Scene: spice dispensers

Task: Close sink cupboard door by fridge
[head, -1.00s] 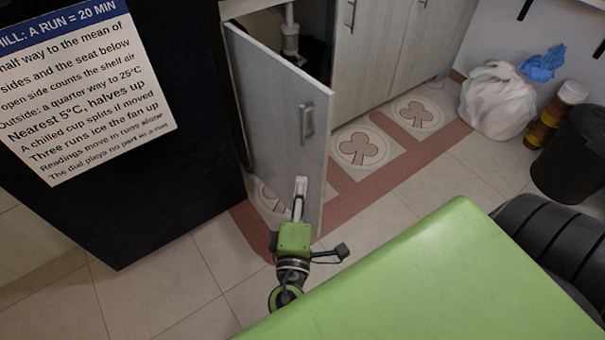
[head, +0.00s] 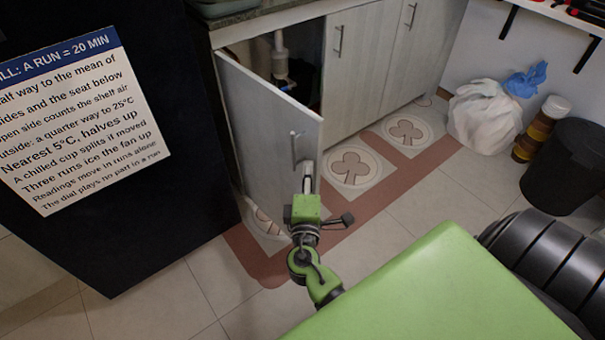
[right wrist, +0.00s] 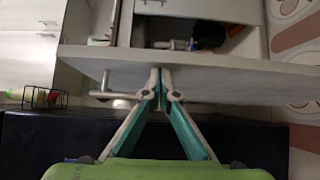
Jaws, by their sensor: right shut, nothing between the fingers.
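The sink cupboard door (head: 265,130) by the fridge (head: 80,235) stands partly open, hinged on the fridge side, with the dark cupboard inside and a pale drain pipe (head: 280,58) showing behind it. Its bar handle (head: 296,150) is on the outer face near the free edge. My right gripper (head: 307,172) is shut and empty, its tips at the door's outer face just below the handle. In the right wrist view the shut fingertips (right wrist: 160,72) meet the door panel (right wrist: 200,68), beside the handle (right wrist: 105,88). Whether they press on it I cannot tell. My left gripper is not in view.
A patterned red-brown floor mat (head: 385,185) runs along the cupboards. A white bag (head: 485,115), a stack of brown and yellow containers (head: 540,128) and a black bin (head: 565,170) stand at the right. The tiled floor (head: 180,300) before the fridge is clear.

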